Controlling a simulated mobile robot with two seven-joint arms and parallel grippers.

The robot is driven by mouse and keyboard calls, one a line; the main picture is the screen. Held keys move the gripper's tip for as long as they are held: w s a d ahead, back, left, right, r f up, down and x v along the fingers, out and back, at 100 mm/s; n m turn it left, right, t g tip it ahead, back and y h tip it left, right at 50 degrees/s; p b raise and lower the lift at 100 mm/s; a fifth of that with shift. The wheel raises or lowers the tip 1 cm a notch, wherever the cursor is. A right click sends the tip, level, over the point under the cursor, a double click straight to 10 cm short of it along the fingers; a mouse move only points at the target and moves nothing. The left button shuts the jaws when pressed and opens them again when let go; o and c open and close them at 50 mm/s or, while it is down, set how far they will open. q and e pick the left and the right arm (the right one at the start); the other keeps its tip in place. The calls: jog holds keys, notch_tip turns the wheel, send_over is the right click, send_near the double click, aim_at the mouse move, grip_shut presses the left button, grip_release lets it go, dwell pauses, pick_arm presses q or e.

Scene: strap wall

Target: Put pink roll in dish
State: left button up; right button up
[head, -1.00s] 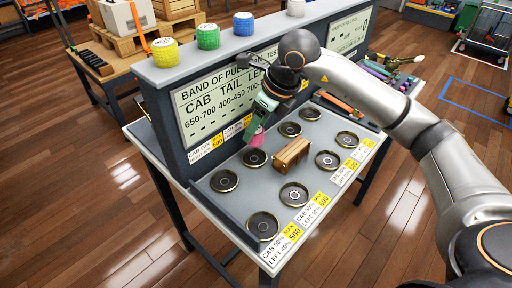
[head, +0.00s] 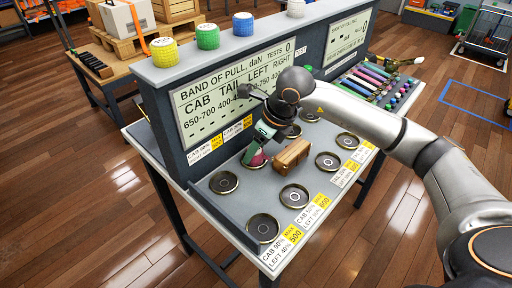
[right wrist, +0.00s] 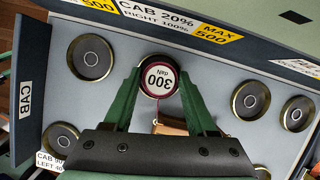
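The pink roll (head: 256,158) is between the fingers of my right gripper (head: 257,151), low over a dark round dish (head: 244,163) in the row nearest the panel. In the right wrist view its white top (right wrist: 159,78), marked 300 daN, shows between the green fingertips (right wrist: 160,80), which touch its sides. The roll looks upright and at dish level. It hides most of the dish, so I cannot tell whether it rests on the bottom. My left gripper is out of view.
A wooden block (head: 291,154) stands close to the right of the roll. Several other dishes, such as one at the front (head: 263,227), are empty. Yellow (head: 165,51), green (head: 208,37), blue (head: 243,23) and white (head: 296,8) rolls stand on the ledge above the panel.

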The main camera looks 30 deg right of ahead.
jog(key=o, duration=0.3)
jog(key=shift+s+d+r, duration=0.1)
jog(key=shift+r, duration=0.5)
jog(key=p+v, duration=0.1)
jog(key=v, duration=1)
jog(key=shift+r, duration=0.1)
